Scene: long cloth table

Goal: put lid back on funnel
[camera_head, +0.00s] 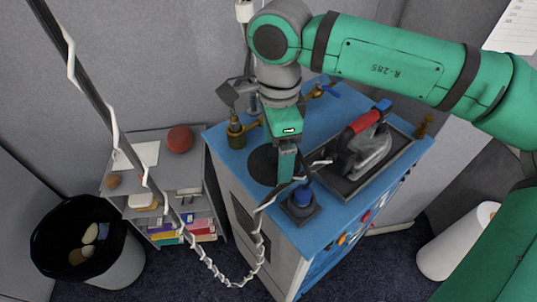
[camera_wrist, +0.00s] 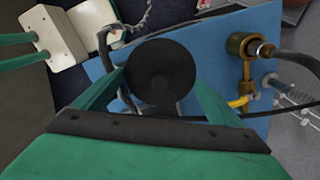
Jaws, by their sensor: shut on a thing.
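My gripper (camera_head: 286,172) points down over the blue cabinet top. In the wrist view its two green fingers (camera_wrist: 160,88) close on a black round piece, which I take to be the lid (camera_wrist: 160,68). The same dark disc shows beside the fingers in the head view (camera_head: 262,163), partly hidden by them. Its height above the blue top is hard to tell. A brass fitting with a cup-like upper part (camera_head: 236,135) stands at the left edge of the top; it also shows in the wrist view (camera_wrist: 240,48). I cannot tell for sure which thing is the funnel.
An iron with a red handle (camera_head: 364,136) sits in a dark tray (camera_head: 397,151) at the right. A blue-topped block (camera_head: 302,203) stands near the front edge. A pale hose (camera_head: 213,266) hangs at the left. A low shelf (camera_head: 205,172) and bin (camera_head: 118,264) stand left.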

